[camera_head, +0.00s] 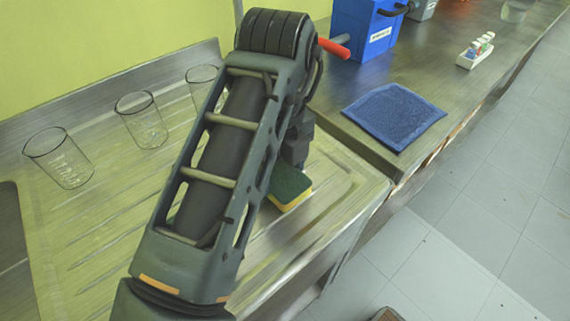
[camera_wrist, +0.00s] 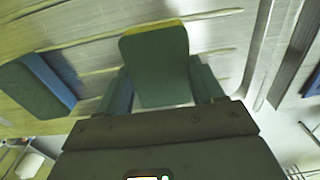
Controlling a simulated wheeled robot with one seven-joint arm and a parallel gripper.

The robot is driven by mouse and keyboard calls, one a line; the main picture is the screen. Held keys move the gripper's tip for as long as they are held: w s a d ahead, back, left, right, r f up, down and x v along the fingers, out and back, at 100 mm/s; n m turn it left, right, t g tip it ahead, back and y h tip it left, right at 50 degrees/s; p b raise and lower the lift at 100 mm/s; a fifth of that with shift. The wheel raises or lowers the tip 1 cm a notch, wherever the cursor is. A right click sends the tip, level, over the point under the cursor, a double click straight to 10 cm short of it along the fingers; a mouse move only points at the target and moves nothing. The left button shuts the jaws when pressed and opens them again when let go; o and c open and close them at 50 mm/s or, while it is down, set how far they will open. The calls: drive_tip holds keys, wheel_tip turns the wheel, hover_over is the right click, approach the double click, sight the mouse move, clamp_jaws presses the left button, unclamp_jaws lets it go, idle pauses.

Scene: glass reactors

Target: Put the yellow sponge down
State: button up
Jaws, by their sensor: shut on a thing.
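The yellow sponge (camera_head: 294,196), with a dark green top, shows beside my forearm over the ribbed metal drainboard (camera_head: 95,245). In the wrist view the sponge (camera_wrist: 158,62) sits between the two fingers of my gripper (camera_wrist: 163,82), its green face toward the camera and a yellow edge at the far side. My gripper is shut on it. I cannot tell whether the sponge touches the drainboard. In the head view my arm hides most of the gripper and fingertips.
A second sponge, green with a blue side (camera_wrist: 50,78), lies at left in the wrist view. Glass beakers (camera_head: 141,120) stand along the back of the drainboard. A blue cloth (camera_head: 393,115), a blue box (camera_head: 366,30) and a white vial rack (camera_head: 475,52) are on the counter at right.

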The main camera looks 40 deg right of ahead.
drive_tip(key=shift+f, duration=0.15)
drive_tip(key=o, duration=1.1)
